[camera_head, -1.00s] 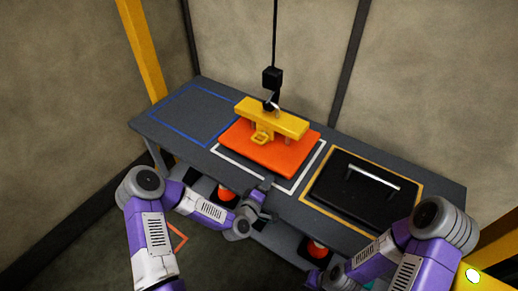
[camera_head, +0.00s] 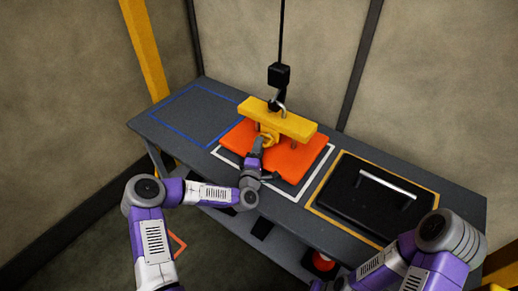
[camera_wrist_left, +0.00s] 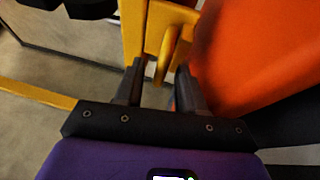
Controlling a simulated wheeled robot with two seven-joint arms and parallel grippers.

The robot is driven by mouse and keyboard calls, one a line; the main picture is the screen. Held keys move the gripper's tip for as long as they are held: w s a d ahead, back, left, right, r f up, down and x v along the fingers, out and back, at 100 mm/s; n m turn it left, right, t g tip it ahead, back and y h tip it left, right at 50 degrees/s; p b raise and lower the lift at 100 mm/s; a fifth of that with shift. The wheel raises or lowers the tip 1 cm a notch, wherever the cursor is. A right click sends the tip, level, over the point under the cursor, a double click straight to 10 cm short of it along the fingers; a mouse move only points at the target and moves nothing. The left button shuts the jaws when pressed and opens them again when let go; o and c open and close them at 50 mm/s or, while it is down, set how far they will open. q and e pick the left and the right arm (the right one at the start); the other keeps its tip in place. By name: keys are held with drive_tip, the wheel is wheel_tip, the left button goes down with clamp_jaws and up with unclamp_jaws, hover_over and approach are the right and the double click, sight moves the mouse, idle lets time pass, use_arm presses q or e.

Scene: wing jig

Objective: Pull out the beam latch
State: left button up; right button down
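The yellow beam (camera_head: 290,122) hangs over an orange panel (camera_head: 306,157), below the black hoist block and hook. The beam latch (camera_head: 268,138), a yellow loop-like piece, sits on the beam's near side, partly covered by my left gripper (camera_head: 260,148). In the left wrist view, the yellow latch (camera_wrist_left: 168,45) stands just ahead of and between the fingertips of my left gripper (camera_wrist_left: 160,78). The fingers are apart, and whether either touches the latch is unclear. My right arm enters at the lower right; its gripper is out of view.
The grey bench (camera_head: 173,150) carries a blue-outlined empty area on the left. A black case (camera_head: 365,200) with a silver handle lies in the yellow outline on the right. A black hoist block (camera_head: 278,76) hangs from its cable above the beam. An orange-red object (camera_head: 323,261) shows below the bench.

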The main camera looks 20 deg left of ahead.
use_arm(q)
drive_tip(key=shift+w, duration=0.1)
clamp_jaws()
idle(0.3)
